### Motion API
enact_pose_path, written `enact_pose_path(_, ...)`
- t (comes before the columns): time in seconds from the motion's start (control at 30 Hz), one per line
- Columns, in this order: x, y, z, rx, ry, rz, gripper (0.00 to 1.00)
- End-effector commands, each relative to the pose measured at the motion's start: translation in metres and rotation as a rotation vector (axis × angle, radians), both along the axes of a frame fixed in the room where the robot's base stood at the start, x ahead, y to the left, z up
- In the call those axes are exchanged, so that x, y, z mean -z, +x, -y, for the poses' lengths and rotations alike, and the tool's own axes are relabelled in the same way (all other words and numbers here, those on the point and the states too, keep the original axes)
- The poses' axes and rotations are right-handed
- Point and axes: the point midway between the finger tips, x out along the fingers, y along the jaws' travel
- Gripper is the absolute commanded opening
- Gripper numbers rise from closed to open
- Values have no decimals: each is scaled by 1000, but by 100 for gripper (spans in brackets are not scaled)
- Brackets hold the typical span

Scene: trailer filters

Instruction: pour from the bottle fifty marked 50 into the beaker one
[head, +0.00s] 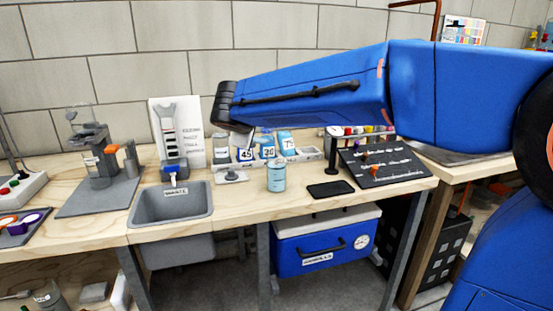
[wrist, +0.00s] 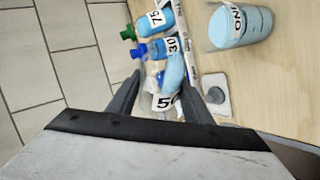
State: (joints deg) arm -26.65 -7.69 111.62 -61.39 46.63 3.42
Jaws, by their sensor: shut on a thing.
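The bottle marked 50 (wrist: 165,101) lies between my fingers in the wrist view, with pale blue showing above its label. My gripper (wrist: 170,88) is shut on it. I cannot tell whether the bottle is clear of the rack. In the head view my arm and wrist cover most of the gripper; a labelled bottle (head: 246,155) shows just below it, its number hard to read. The beaker one (head: 276,178) stands upright on the bench, in front of the bottles. It looks light blue inside in the wrist view (wrist: 240,27), apart from my gripper.
A small knobbed plate (head: 232,176), a black phone-like slab (head: 331,189) and a sink (head: 170,204) are nearby. A dark tool board (head: 383,164) lies to the right.

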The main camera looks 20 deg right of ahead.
Motion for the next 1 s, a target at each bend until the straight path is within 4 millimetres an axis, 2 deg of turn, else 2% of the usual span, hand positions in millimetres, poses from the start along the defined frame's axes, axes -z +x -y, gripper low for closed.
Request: enact_pose_path(1.0, -4, -1, 1, 0, 44, 46, 9)
